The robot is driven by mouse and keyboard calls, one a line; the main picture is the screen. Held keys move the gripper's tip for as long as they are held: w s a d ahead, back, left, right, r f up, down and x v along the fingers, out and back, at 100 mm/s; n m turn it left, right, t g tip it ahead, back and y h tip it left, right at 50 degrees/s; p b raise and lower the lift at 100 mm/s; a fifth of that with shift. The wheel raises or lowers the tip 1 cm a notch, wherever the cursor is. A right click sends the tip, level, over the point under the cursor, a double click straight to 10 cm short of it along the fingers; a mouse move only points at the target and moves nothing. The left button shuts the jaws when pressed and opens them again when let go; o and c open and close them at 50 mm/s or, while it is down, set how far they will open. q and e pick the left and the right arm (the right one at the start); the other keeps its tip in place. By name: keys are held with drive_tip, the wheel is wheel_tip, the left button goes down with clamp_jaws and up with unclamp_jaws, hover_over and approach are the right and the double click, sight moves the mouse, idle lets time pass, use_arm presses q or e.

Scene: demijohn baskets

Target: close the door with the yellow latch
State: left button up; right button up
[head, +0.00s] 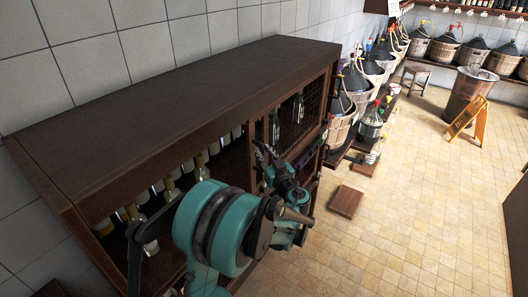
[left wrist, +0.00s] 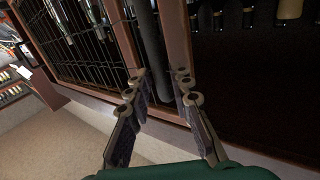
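A dark brown wooden cabinet (head: 180,95) stands against the tiled wall. A wire-mesh door (head: 298,115) shows at its right part, and its mesh also shows in the left wrist view (left wrist: 80,45). I cannot make out a yellow latch in either view. My left gripper (head: 264,162) is at the cabinet front, close to the upright beside the mesh. In the left wrist view its fingers (left wrist: 162,85) are apart, with a dark upright bar (left wrist: 150,55) and a brown frame post (left wrist: 177,40) showing between and beyond them. Contact is unclear. My right gripper is not in view.
Bottles (head: 140,225) stand in the open cabinet bay on the left, behind my left arm. Basketed demijohns (head: 341,120) line the wall beyond the cabinet. A low wooden block (head: 346,201) lies on the tiled floor. The floor at right is mostly clear.

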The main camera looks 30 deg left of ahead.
use_arm(q)
drive_tip(key=shift+w+a, duration=0.25)
drive_tip(key=shift+a, duration=0.15)
clamp_jaws()
drive_tip(key=shift+s, duration=0.15)
